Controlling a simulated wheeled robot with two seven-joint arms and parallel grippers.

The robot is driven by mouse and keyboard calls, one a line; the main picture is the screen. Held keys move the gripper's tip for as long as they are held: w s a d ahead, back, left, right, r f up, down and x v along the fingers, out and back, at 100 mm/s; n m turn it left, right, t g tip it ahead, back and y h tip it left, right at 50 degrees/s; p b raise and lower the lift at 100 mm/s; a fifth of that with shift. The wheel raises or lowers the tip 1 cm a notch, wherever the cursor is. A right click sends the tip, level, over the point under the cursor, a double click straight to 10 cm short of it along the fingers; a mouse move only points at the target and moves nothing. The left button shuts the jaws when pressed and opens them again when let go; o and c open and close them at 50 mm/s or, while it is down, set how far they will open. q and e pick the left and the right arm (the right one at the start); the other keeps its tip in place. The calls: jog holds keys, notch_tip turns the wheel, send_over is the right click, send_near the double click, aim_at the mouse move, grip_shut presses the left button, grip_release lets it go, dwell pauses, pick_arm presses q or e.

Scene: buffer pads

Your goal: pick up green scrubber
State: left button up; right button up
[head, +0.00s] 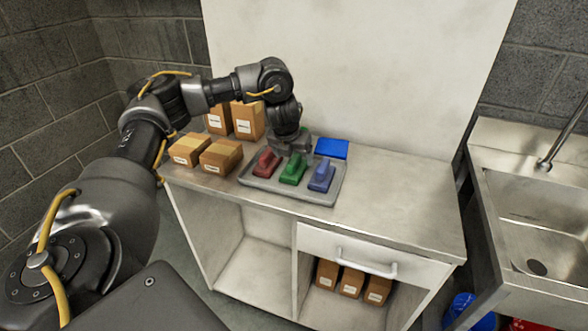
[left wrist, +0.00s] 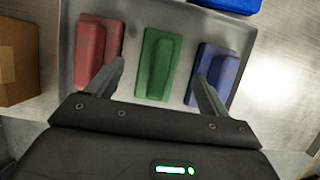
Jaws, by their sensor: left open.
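The green scrubber (head: 293,170) sits in the middle of a grey tray (head: 312,196) on the counter, between a red scrubber (head: 266,163) and a blue scrubber (head: 321,177). In the left wrist view the green scrubber (left wrist: 159,64) shows between the two fingers, with the red scrubber (left wrist: 97,50) to its left and the blue scrubber (left wrist: 216,70) to its right. My left gripper (left wrist: 165,78) is open and empty, above the tray. In the head view my left gripper (head: 291,146) is behind the scrubbers. My right gripper is not in view.
Several cardboard boxes (head: 221,156) stand left of the tray. A flat blue pad (head: 331,148) lies behind it. The counter (head: 400,205) is clear to the right, up to a sink (head: 540,215). A wall panel (head: 370,70) rises behind.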

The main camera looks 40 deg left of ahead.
aim_at(293, 159)
pick_arm(q)
jog(key=x, duration=0.4)
jog(key=shift+s, duration=0.3)
jog(key=shift+w+f, duration=0.1)
jog(key=shift+f, duration=0.15)
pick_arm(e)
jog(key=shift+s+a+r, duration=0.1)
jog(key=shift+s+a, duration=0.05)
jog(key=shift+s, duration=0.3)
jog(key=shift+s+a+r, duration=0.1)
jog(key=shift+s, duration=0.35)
pick_arm(q)
jog(key=shift+c, duration=0.3)
jog(key=c, duration=1.2)
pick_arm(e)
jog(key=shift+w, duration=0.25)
pick_arm(q)
jog(key=shift+r, duration=0.1)
